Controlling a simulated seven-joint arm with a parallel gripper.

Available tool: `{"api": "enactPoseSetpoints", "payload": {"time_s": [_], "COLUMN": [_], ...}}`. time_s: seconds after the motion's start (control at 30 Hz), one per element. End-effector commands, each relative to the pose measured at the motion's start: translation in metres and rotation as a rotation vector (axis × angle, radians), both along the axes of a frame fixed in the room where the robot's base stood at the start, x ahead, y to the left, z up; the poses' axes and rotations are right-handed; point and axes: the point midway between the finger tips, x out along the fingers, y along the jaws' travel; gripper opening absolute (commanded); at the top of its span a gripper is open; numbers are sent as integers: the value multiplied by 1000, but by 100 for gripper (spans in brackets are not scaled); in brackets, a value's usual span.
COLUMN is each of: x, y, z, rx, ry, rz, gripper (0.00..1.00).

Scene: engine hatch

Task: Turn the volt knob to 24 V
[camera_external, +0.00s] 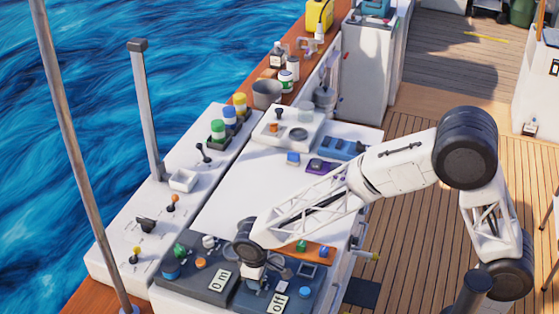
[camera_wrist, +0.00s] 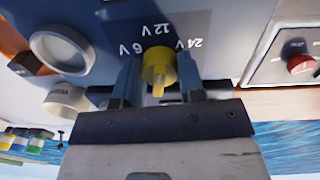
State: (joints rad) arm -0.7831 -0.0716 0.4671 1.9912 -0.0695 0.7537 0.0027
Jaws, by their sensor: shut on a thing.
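The volt knob (camera_wrist: 158,68) is yellow and sits on a blue-grey panel in the wrist view. The labels 6 V (camera_wrist: 130,49), 12 V (camera_wrist: 154,31) and 24 V (camera_wrist: 188,44) appear upside down around it. I cannot tell which label the knob points to. My gripper (camera_wrist: 160,80) has one finger on each side of the knob and is shut on it. In the external view my gripper (camera_external: 254,274) is low over the dark control panel at the front of the white console, and the knob is hidden there.
In the wrist view, a round pale ring (camera_wrist: 60,50) is left of the knob and a red knob (camera_wrist: 301,64) is at right. In the external view, a blue knob (camera_external: 171,268), a green knob (camera_external: 180,250) and an orange strip (camera_external: 318,250) lie around my gripper.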

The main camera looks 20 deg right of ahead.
Motion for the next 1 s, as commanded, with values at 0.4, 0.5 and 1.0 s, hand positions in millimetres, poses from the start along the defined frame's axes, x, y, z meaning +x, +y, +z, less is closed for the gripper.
{"api": "enactPoseSetpoints", "payload": {"time_s": [0.4, 0.5, 1.0], "x": [1, 1, 1], "y": [0, 1, 1], "z": [1, 1, 1], "rx": [1, 0, 0], "ry": [-1, 0, 0], "rz": [-389, -475, -702], "gripper": [13, 13, 13]}}
